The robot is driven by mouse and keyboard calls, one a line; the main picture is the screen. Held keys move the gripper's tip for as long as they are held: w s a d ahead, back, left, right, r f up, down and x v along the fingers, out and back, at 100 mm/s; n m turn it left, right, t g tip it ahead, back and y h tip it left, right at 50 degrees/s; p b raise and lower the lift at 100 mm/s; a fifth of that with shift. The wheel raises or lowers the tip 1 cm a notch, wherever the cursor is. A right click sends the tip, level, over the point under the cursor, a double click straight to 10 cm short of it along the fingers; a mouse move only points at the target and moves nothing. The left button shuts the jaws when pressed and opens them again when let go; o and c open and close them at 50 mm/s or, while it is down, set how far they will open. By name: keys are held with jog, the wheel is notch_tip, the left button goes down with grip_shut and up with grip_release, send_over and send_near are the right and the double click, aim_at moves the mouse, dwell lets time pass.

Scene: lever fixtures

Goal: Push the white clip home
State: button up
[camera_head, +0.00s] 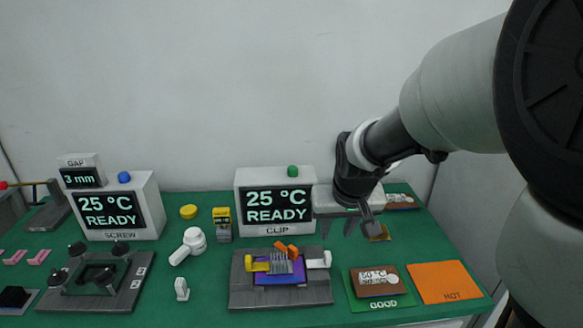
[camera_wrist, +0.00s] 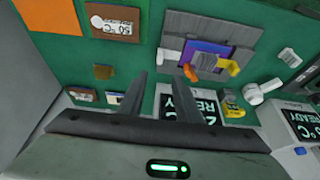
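The white clip (camera_head: 318,262) stands at the right end of a dark grey fixture (camera_head: 245,296). A yellow clip (camera_head: 258,265) is at the left end. Between them are a purple-blue board (camera_head: 280,280) with a grey finned block (camera_head: 281,264) and orange pieces (camera_head: 287,249). In the wrist view the white clip (camera_wrist: 171,54) is left of the board and the yellow clip (camera_wrist: 234,67) right. My gripper (camera_head: 338,232) is open and empty, behind and right of the fixture. Its two fingers (camera_wrist: 160,80) are apart, clear of the white clip. Whether the clip is seated cannot be told.
The CLIP display box (camera_head: 275,203) reads 25 °C READY, behind the fixture. A SCREW fixture (camera_head: 98,288) stands left. A white round-headed handle (camera_head: 190,244) lies between the fixtures.

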aim_at(328, 254)
jog(key=b+x, duration=0.2)
jog(key=x, duration=1.1)
jog(key=shift+f, duration=0.35)
jog(key=shift+c, duration=0.2)
grip_shut()
